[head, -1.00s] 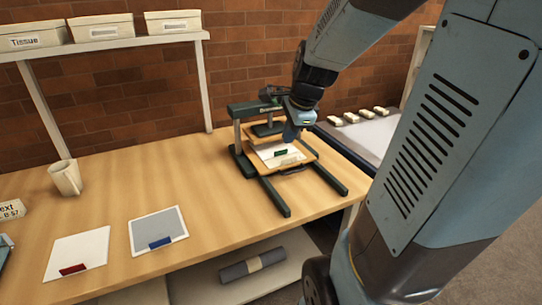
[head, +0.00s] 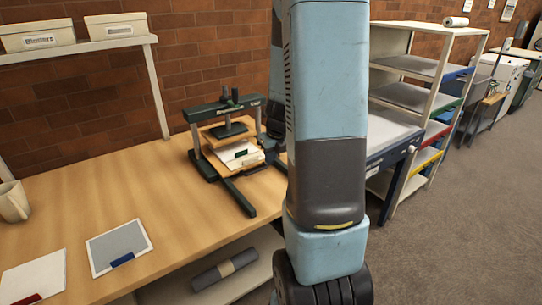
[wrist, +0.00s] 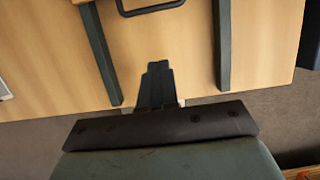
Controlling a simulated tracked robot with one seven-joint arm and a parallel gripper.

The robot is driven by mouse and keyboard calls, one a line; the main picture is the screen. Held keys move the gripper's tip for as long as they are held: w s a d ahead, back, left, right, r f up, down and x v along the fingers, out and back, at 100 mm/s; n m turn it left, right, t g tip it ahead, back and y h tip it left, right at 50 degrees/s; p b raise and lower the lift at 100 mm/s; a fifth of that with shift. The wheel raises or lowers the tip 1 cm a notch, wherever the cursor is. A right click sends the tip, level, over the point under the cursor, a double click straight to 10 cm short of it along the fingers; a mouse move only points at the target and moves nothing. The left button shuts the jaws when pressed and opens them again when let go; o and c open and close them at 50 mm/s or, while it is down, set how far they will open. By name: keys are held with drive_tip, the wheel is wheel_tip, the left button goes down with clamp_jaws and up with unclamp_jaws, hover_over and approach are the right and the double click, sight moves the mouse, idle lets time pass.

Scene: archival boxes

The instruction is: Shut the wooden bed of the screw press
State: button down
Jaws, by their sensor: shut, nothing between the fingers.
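The screw press, with its dark green frame (head: 205,107), stands on the wooden table. Its wooden bed (head: 228,171) sticks out in front between the two base legs, with a white sheet (head: 238,155) carrying a green label lying on it. The bed's dark handle (wrist: 152,10) shows at the top of the wrist view. My gripper (wrist: 157,68) is shut and empty, in front of the handle and between the legs in that view, apart from the handle.
The green legs (wrist: 100,55) and (wrist: 222,45) flank my gripper. A grey sheet (head: 115,245) with a blue label lies on the table (head: 180,225) to the left. A rolled grey bundle (head: 225,268) lies on the lower shelf. A shelving rack (head: 410,90) stands to the right.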

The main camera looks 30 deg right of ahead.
drive_tip(key=x, duration=0.7)
drive_tip(key=shift+f, duration=0.2)
drive_tip(key=shift+w+f, duration=0.2)
drive_tip(key=shift+w, duration=0.8)
drive_tip(key=shift+w+f, duration=0.2)
drive_tip(key=shift+w, duration=0.85)
